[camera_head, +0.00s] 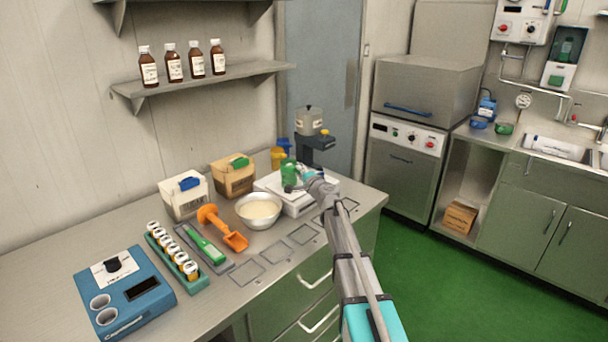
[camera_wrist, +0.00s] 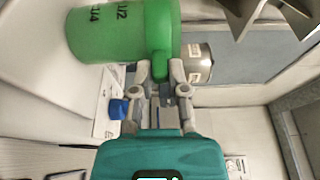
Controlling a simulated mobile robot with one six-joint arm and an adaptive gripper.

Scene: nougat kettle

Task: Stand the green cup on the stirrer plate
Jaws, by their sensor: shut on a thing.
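The green cup (camera_head: 288,172) is upright at the white flat-topped device (camera_head: 299,203), which looks like the stirrer plate. I cannot tell whether its base touches the top or hangs just above it. My gripper (camera_head: 300,180) is on the cup's right side. In the wrist view the cup (camera_wrist: 120,30) fills the upper left, with dark measure marks on its wall. There my gripper (camera_wrist: 160,88) is shut on the cup's handle (camera_wrist: 160,66). The cup and my gripper hide part of the device's top.
A steel bowl of cream-coloured stuff (camera_head: 259,211) stands just left of the device. Behind are a cardboard box (camera_head: 233,178), a blue-and-yellow container (camera_head: 280,155) and a dark stand (camera_head: 316,143) bearing a metal pot (camera_head: 309,121). Marked squares (camera_head: 275,251) on the counter's front are bare.

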